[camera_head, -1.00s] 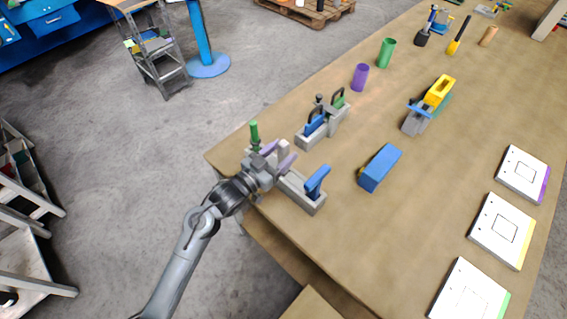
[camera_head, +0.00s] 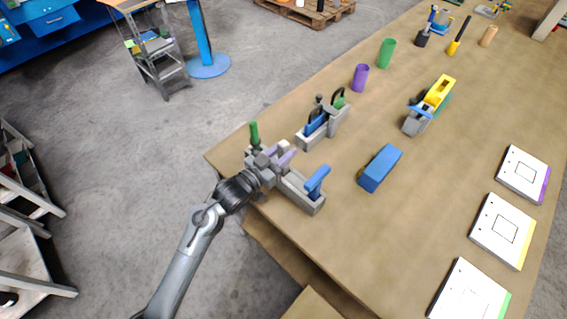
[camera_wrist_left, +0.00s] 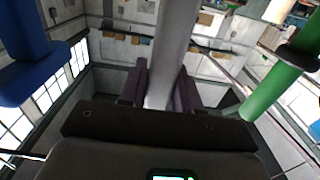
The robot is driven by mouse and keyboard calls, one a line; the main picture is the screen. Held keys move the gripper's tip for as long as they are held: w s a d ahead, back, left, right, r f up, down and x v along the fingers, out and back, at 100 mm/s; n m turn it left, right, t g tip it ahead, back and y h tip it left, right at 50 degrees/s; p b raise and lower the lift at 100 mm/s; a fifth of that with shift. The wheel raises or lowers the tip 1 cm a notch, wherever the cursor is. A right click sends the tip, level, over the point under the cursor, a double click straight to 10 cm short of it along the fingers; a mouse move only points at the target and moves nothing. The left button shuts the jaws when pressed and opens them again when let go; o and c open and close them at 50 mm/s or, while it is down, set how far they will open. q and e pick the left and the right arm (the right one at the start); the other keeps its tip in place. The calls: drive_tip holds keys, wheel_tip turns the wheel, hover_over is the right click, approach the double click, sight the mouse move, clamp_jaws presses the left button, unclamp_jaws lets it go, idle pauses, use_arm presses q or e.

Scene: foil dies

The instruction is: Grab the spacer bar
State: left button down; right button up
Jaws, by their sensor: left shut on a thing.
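The spacer bar (camera_wrist_left: 173,50) appears as a plain light grey bar between the dark purple fingers in the left wrist view. My left gripper (camera_head: 279,154) is shut on it, and the bar's pale upper end (camera_head: 283,146) shows between the fingers in the head view. The gripper is at a grey holder (camera_head: 301,192) near the table's left edge, between a green handle (camera_head: 254,133) and a blue handle (camera_head: 317,180). The bar's lower part is hidden by the gripper in the head view. My right gripper is not in view.
A second grey holder (camera_head: 327,130) with blue and green handles stands just behind. A blue block (camera_head: 380,168) lies to the right. Purple (camera_head: 360,78) and green (camera_head: 387,53) cups stand farther back.

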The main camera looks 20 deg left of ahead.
use_arm(q)
drive_tip(key=shift+r, duration=0.15)
wheel_tip(320, 180, up, 8)
drive_tip(key=shift+r+p, duration=0.1)
drive_tip(key=shift+p, duration=0.6)
drive_tip(key=shift+r, duration=0.85)
